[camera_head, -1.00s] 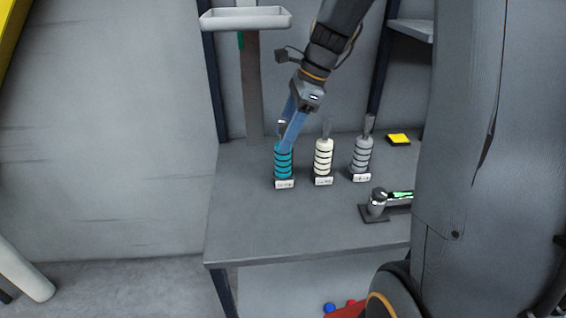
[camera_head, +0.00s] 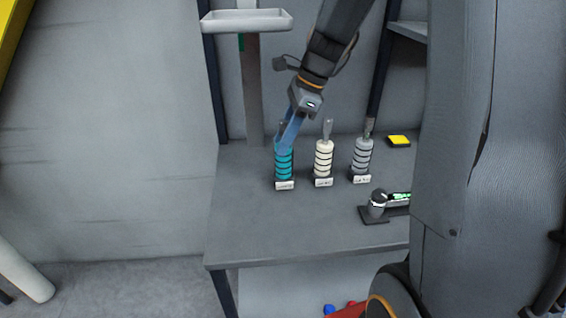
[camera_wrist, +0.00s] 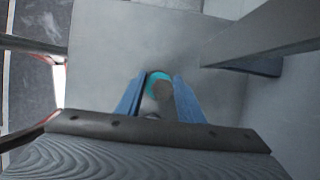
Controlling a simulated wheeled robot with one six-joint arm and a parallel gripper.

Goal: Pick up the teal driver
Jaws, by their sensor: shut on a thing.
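The teal driver (camera_head: 284,164) stands upright at the left of a row of three drivers on the grey table, with a white label at its foot. My gripper (camera_head: 283,146) comes down from above, its blue fingers shut on the upper part of the teal driver. In the wrist view, the teal driver (camera_wrist: 157,79) shows as a teal ring with a grey shaft between the two blue fingers (camera_wrist: 160,95). The fingers hide part of its top in the head view.
A cream driver (camera_head: 323,160) and a grey driver (camera_head: 362,156) stand to the right. A post (camera_head: 252,95) with a white tray (camera_head: 246,20) rises behind. The table's front left is clear.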

